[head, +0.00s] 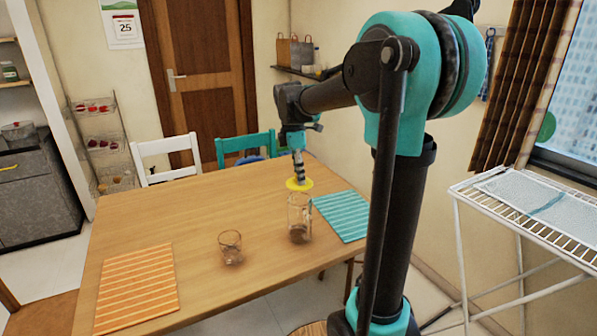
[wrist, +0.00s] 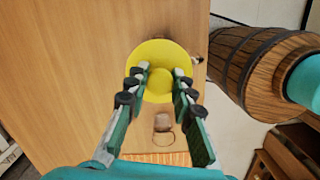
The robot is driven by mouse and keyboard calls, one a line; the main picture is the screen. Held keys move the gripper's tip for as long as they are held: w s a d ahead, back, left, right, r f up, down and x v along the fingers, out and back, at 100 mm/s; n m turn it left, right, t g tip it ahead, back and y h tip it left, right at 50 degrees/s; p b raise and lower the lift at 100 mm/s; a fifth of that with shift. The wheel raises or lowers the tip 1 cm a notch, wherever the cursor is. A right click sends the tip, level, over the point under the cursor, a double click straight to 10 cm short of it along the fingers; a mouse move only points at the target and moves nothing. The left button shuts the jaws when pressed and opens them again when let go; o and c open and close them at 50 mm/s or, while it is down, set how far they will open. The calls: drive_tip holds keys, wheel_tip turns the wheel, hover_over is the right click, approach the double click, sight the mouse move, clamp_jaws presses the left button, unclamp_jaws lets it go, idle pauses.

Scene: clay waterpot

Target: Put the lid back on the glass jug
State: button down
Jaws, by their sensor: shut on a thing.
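The yellow round lid (head: 299,185) is in my gripper (head: 298,176), which points down over the table. In the wrist view the fingers (wrist: 161,75) are shut on the lid's central knob, and the lid's yellow disc (wrist: 160,55) spreads out beyond them. The clear glass jug (head: 300,220) stands upright on the table directly under the lid. In the head view the lid is at or just above the jug's rim; I cannot tell whether they touch. In the wrist view the lid hides the jug.
A small glass tumbler (head: 230,247) stands left of the jug; it also shows in the wrist view (wrist: 163,135). A teal striped mat (head: 342,215) lies right of the jug, an orange one (head: 138,288) at the front left. The table's (head: 170,222) left half is mostly clear.

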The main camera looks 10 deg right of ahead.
drive_tip(key=shift+f, duration=2.6)
drive_tip(key=shift+f, duration=0.15)
drive_tip(key=c, duration=1.2)
unclamp_jaws()
drive_tip(key=shift+o, duration=0.5)
drive_tip(key=o, duration=0.4)
drive_tip(key=shift+r, duration=3.5)
